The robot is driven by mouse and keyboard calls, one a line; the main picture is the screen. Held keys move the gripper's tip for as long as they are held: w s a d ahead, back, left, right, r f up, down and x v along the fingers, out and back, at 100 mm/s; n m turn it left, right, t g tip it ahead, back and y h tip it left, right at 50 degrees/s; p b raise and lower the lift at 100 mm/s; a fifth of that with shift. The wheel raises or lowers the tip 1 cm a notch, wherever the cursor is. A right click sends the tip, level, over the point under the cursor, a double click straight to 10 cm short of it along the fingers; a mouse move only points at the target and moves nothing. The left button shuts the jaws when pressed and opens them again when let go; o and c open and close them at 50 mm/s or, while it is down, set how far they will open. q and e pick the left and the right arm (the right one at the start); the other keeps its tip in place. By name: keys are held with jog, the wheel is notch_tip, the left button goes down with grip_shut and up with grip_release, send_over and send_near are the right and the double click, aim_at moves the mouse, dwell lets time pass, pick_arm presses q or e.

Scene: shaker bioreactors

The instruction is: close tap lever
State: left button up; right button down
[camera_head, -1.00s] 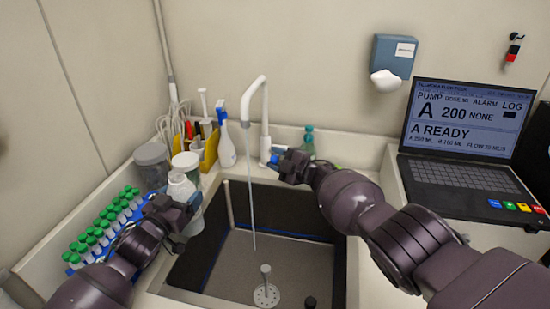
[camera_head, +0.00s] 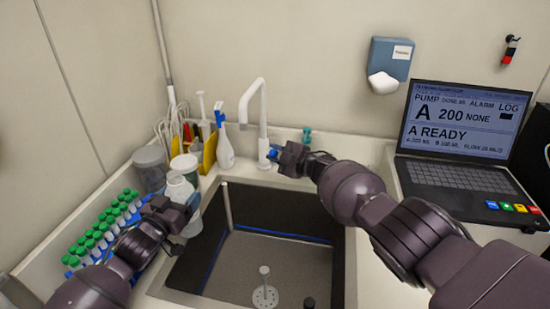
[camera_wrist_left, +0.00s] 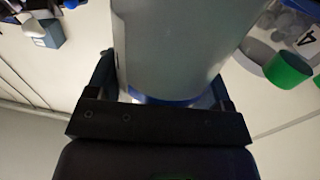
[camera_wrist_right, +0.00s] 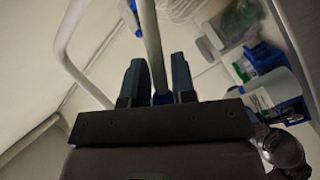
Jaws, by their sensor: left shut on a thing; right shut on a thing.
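The white tap (camera_head: 264,115) stands at the back of the sink, and no water runs from its spout. Its blue lever (camera_head: 273,155) is on the right side of the tap body. My right gripper (camera_head: 279,157) is shut on the lever; in the right wrist view the blue lever (camera_wrist_right: 162,98) shows between the two fingers. My left gripper (camera_head: 185,207) is shut on a pale bottle (camera_head: 178,188) beside the sink's left edge. The bottle (camera_wrist_left: 170,45) fills the space between the fingers in the left wrist view.
A rack of green-capped tubes (camera_head: 100,232) lies left of my left arm. Jars (camera_head: 150,165), a yellow tool holder (camera_head: 209,153) and a spray bottle (camera_head: 225,148) stand behind. A laptop (camera_head: 455,150) sits at the right.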

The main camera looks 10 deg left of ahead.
jog(key=shift+w+r, duration=0.15)
jog(key=shift+r, duration=0.15)
jog(key=c, duration=1.2)
grip_release()
jog(key=shift+o, duration=0.2)
jog(key=shift+a, duration=0.1)
